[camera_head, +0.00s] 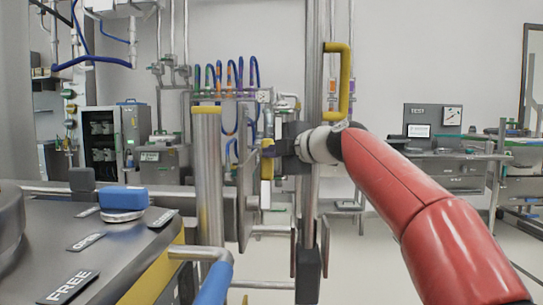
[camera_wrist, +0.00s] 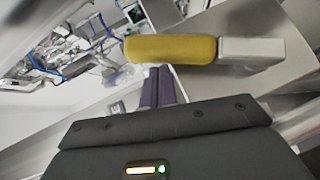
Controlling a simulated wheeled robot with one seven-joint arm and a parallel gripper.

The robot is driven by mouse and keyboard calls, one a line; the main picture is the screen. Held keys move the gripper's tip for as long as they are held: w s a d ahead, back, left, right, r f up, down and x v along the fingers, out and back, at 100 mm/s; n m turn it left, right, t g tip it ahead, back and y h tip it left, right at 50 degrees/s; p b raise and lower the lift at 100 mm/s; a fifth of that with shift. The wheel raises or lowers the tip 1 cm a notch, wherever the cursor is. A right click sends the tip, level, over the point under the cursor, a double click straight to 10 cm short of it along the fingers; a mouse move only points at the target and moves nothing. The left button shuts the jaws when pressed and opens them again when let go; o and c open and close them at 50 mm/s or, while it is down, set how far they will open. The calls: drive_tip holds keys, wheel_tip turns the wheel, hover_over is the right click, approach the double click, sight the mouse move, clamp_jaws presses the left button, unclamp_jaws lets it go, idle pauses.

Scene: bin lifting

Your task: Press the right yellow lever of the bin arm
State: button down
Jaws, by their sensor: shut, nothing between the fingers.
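A yellow lever (camera_head: 267,172) stands upright beside the steel bin arm (camera_head: 245,195), just left of centre in the head view. In the wrist view the yellow lever (camera_wrist: 170,49) lies across the top, with a pale grey block (camera_wrist: 252,52) at its right end. My gripper (camera_head: 268,150) reaches in from the right at the lever's upper part. Its fingers are together, and in the wrist view the fingertips (camera_wrist: 157,70) end at the lever's lower edge. I cannot tell whether they touch it or whether the lever is pressed down.
A yellow U-shaped handle (camera_head: 346,85) is on the vertical post (camera_head: 312,80) above my wrist. A steel machine (camera_head: 105,250) with a blue button (camera_head: 123,198) and a blue-gripped bar (camera_head: 215,285) fill the lower left. A steel column (camera_head: 208,165) stands left of the lever.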

drive_tip(key=shift+w+r+m+g+h+p, duration=0.1)
drive_tip(key=shift+w+m+g+h+p, duration=0.2)
drive_tip(key=shift+w+g+p, duration=0.45)
drive_tip(key=shift+w+d+f+t, duration=0.1)
drive_tip(key=shift+w+f, duration=0.15)
drive_tip(key=shift+w, duration=0.25)
drive_tip(key=shift+w+a+f+t, duration=0.1)
drive_tip(key=shift+w+f, duration=0.2)
drive_tip(key=shift+w, duration=0.2)
drive_tip(key=shift+w+d+f+t, duration=0.1)
drive_tip(key=shift+w+f, duration=0.15)
drive_tip(key=shift+w, duration=0.25)
